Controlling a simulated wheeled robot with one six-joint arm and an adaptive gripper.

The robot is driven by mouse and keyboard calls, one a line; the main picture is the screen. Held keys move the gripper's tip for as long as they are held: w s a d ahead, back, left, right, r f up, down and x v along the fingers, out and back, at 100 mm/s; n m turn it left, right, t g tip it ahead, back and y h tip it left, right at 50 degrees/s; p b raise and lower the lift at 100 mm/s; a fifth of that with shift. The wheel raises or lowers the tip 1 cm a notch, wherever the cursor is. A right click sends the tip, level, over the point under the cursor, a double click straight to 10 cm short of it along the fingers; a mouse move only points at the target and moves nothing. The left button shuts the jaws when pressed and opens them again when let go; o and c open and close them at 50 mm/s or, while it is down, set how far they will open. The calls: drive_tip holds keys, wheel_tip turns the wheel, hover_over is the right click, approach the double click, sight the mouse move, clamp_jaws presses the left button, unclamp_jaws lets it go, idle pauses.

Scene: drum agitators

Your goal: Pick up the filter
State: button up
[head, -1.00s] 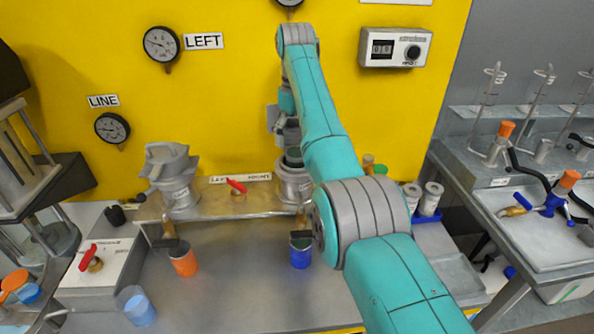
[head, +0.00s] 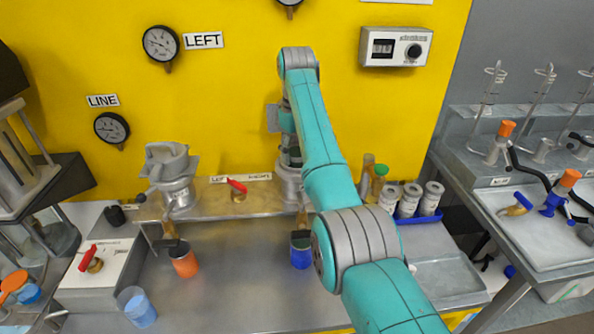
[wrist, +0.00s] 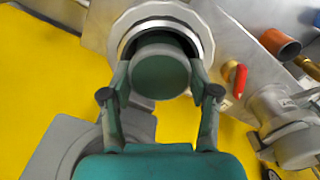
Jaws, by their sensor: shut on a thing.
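In the wrist view, my gripper (wrist: 160,78) is shut on a round piece with a dark green-grey end face (wrist: 160,77), which I take to be the filter. It sits within or just over the pale ring-shaped mouth of the right metal housing (wrist: 205,40); how deep I cannot tell. One finger is on each side of it. In the head view, the right housing (head: 289,186) stands on the steel shelf, partly behind my arm. My gripper and the filter are mostly hidden there.
A grey lid (head: 272,118) stands up behind the right housing. The left housing (head: 177,190) and a red-handled valve (head: 237,186) share the shelf. An orange cup (head: 185,262) and blue cup (head: 301,254) stand below. White canisters (head: 409,199) stand in a blue tray at right.

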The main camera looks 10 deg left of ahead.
drive_tip(key=shift+r, duration=0.1)
drive_tip(key=shift+c, duration=0.2)
wheel_tip(320, 180, up, 18)
idle(0.8)
drive_tip(key=shift+s, duration=0.1)
